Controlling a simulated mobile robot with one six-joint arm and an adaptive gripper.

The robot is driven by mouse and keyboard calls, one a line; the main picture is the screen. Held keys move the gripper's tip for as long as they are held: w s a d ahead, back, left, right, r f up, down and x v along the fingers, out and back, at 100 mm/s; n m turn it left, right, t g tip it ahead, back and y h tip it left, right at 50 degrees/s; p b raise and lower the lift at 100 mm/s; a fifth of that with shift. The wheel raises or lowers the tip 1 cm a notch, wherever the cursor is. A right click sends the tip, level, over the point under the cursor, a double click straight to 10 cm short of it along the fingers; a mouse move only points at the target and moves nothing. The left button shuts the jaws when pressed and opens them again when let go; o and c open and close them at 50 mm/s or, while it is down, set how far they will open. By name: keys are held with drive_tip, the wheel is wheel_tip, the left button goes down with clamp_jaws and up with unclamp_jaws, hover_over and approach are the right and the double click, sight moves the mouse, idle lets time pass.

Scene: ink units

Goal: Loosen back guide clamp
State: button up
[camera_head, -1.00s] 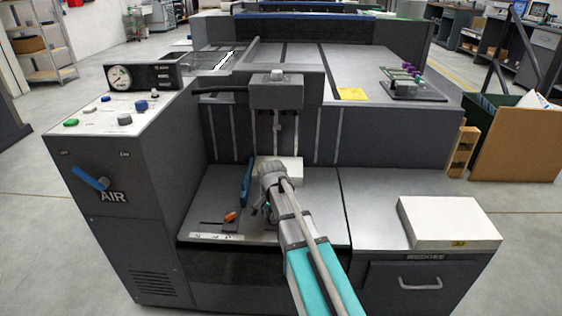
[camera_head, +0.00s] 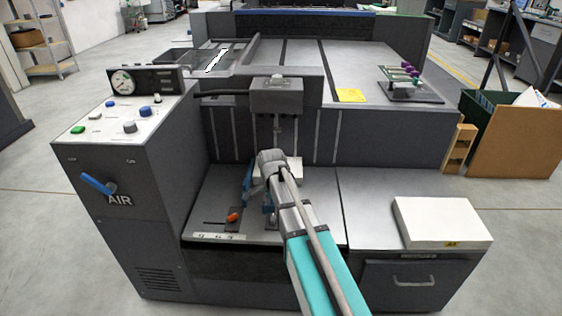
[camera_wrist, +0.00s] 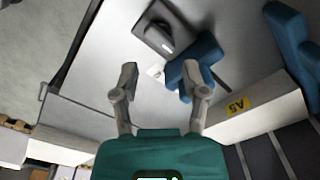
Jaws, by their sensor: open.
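A blue clamp-like lever (camera_wrist: 207,52) stands on the grey feed table (camera_wrist: 110,55) in the wrist view, beside a small dark block. Whether it is the back guide clamp I cannot tell for sure. My gripper (camera_wrist: 160,78) is open, its fingers spread above the table; the right finger overlaps the lever in the picture, and contact cannot be told. A second, longer blue piece (camera_wrist: 292,45) is at the right. In the head view my wrist hides most of this spot; a blue piece (camera_head: 247,183) shows just left of it.
A white paper stack (camera_wrist: 255,108) marked A5 lies close to the right finger. An orange knob (camera_head: 233,217) sits on the table's left part. The control cabinet (camera_head: 120,200) with a blue air lever (camera_head: 98,184) rises at left. Another white stack (camera_head: 440,221) lies at right.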

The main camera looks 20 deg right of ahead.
drive_tip(key=s+r+n+p, duration=0.4)
drive_tip(key=s+r+p, duration=0.1)
drive_tip(key=r+p, duration=0.6)
drive_tip(key=s+r+n+p, duration=0.5)
drive_tip(key=s+r+p, duration=0.1)
drive_tip(key=r+p, duration=0.6)
drive_tip(key=shift+s+r, duration=0.25)
drive_tip(key=shift+r, duration=0.3)
idle(0.6)
drive_tip(key=b, duration=1.6)
hover_over(273, 217)
wheel_tip(273, 217, down, 16)
drive_tip(key=shift+f, duration=0.25)
wheel_tip(273, 217, down, 14)
drive_tip(key=b, duration=1.3)
drive_tip(key=shift+r+b, duration=0.25)
drive_tip(key=shift+b, duration=0.05)
drive_tip(key=shift+c, duration=0.2)
